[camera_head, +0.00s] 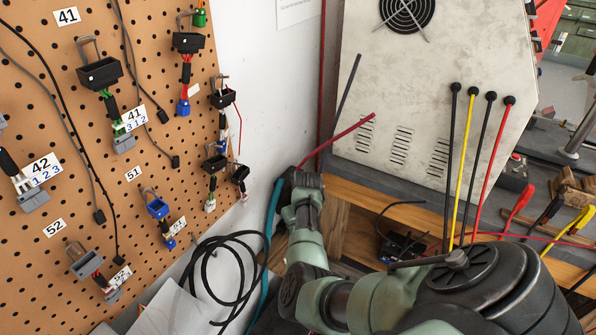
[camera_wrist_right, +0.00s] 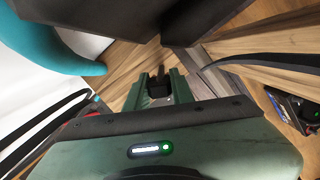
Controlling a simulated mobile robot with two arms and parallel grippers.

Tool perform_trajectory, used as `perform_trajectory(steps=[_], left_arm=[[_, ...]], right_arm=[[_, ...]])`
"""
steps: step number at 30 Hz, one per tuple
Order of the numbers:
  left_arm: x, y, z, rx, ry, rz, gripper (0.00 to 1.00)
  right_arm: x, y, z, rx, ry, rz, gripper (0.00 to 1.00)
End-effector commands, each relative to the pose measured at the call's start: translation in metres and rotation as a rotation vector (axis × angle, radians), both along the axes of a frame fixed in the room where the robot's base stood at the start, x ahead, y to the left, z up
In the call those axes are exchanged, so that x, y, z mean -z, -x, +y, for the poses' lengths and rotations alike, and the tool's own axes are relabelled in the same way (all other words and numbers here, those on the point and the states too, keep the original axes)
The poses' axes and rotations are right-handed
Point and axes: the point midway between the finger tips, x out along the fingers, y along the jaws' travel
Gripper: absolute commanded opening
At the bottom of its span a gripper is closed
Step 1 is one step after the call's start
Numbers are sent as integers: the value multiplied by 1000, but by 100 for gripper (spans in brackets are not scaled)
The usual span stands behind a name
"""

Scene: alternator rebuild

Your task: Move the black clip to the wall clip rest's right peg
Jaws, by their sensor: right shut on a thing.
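My right arm crosses the head view from the lower right, and its dark gripper end (camera_head: 303,180) is by the corner of the white wall. In the right wrist view the two green fingers of my right gripper (camera_wrist_right: 158,92) are shut on a small black thing (camera_wrist_right: 157,86). Most of it is hidden, so I cannot tell from its shape whether it is the black clip. Another black clip-like piece (camera_head: 547,212) lies on the bench at the right, between a red clip (camera_head: 518,203) and a yellow clip (camera_head: 581,219). I cannot make out the wall clip rest or its pegs. My left gripper is not in view.
A pegboard (camera_head: 140,175) with hung connectors fills the left. A pale machine cabinet (camera_head: 400,120) stands at the back, with several leads (camera_head: 472,165) in front. Black cables (camera_head: 235,270) and a teal hose (camera_wrist_right: 60,50) are close to my right arm. A wooden shelf lies below.

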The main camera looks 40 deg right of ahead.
Motion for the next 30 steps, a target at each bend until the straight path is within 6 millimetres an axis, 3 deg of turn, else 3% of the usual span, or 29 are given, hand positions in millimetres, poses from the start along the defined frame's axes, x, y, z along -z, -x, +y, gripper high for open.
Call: perform_trajectory(steps=[8, 21, 29, 30], left_arm=[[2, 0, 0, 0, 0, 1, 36], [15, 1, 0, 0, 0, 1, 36], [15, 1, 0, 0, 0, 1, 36], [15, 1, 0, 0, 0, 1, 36]], right_arm=[[2, 0, 0, 0, 0, 0, 4], [23, 0, 0, 0, 0, -1, 4], [23, 0, 0, 0, 0, -1, 4], [23, 0, 0, 0, 0, -1, 26]])
